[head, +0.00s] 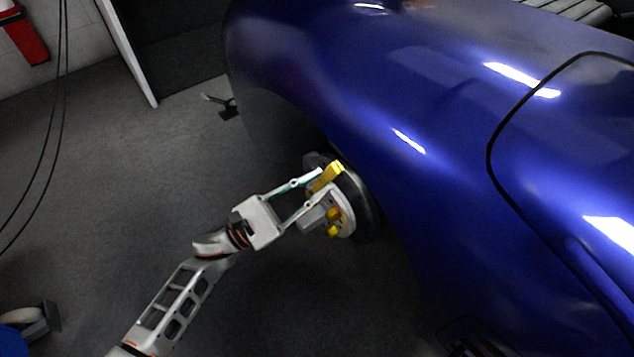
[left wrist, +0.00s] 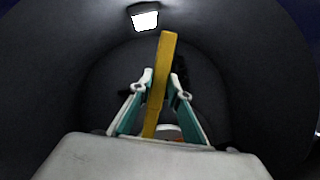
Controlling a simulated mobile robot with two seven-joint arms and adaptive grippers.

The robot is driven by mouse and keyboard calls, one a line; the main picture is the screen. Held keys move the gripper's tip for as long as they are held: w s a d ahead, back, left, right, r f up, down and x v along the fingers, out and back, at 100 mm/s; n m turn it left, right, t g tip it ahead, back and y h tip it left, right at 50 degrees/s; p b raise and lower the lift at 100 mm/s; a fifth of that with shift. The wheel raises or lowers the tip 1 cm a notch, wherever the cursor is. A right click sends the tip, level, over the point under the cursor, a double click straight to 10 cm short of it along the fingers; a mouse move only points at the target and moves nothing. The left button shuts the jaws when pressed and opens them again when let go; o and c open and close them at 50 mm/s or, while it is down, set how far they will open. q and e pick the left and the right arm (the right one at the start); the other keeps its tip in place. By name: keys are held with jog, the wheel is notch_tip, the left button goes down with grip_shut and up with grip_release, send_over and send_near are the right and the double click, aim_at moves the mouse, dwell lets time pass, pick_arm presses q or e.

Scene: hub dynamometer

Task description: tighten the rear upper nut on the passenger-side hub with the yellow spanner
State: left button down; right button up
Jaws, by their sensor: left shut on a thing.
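The yellow spanner (head: 326,177) is in my left gripper (head: 314,189), at the hub (head: 347,212) under the blue car's wheel arch. In the left wrist view the spanner (left wrist: 160,85) stands nearly upright between the two fingers of the gripper (left wrist: 158,95), which are shut on it. Yellow nuts (head: 334,222) show on the lower part of the hub face. The rear upper nut is not clearly seen; the spanner and fingers cover that part of the hub. I cannot tell whether the spanner sits on a nut. My right gripper is not in view.
The blue car body (head: 440,110) overhangs the hub on the right. The dark wheel arch (left wrist: 60,70) surrounds the gripper in the left wrist view, with a bright lamp (left wrist: 145,18) above. Cables (head: 58,110) hang at the left. The grey floor (head: 120,190) at left is mostly clear.

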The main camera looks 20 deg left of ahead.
pick_arm(q)
jog(key=shift+r, duration=0.55)
jog(key=shift+w+a+r+n, duration=0.15)
jog(key=shift+w+a+n, duration=0.05)
jog(key=shift+n, duration=0.2)
jog(key=shift+w+d+r+y+p, duration=0.15)
jog(key=shift+w+d+y+p, duration=0.15)
jog(key=shift+d+y+p, duration=0.1)
jog(key=shift+f+t+b, duration=0.3)
dwell(0.8)
jog(key=shift+s+a, duration=0.4)
jog(key=shift+s, duration=0.1)
dwell(0.4)
jog(key=shift+a+f, duration=0.15)
dwell(0.4)
